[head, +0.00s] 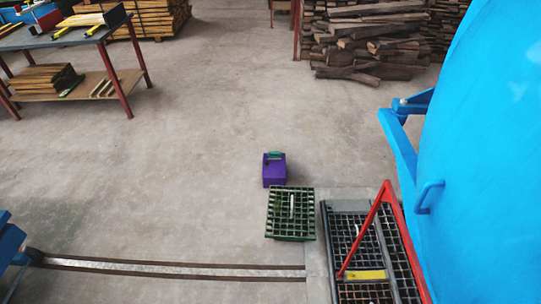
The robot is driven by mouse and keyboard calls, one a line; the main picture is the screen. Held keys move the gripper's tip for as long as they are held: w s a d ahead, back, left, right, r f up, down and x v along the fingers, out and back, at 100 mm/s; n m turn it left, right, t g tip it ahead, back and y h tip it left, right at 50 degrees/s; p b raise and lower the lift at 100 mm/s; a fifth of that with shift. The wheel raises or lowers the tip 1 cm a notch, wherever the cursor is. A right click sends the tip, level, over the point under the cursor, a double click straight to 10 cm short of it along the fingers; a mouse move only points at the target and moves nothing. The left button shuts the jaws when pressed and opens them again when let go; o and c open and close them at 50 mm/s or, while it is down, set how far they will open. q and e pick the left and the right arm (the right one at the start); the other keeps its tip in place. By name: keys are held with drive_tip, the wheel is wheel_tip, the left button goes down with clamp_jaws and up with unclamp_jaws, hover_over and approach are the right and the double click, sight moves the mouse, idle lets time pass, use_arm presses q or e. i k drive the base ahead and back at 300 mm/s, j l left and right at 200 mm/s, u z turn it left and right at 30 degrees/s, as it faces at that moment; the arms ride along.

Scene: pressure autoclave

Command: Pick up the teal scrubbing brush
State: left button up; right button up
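A small teal-green item (274,154), which looks like the scrubbing brush, shows at the top of a purple box (274,174) on the floor near the middle of the head view. It is too small to tell its bristles or handle, or whether it lies on the box or partly in it. Neither of my grippers is in view.
A dark green slatted crate (273,228) with a pale upright strip on it stands just in front of the purple box. To its right are a floor grating (345,235), a red bar (366,226) and a big blue autoclave (480,150). Floor left of the box is clear.

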sight(272, 154)
drive_tip(key=i+j, duration=0.3)
drive_tip(key=j, duration=0.15)
drive_tip(key=i+j, duration=0.6)
drive_tip(key=j, duration=0.25)
drive_tip(key=i+j+z, duration=0.1)
drive_tip(key=i+j, duration=0.15)
drive_tip(key=j, duration=0.15)
drive_tip(key=i+j, duration=0.3)
drive_tip(key=j, duration=0.15)
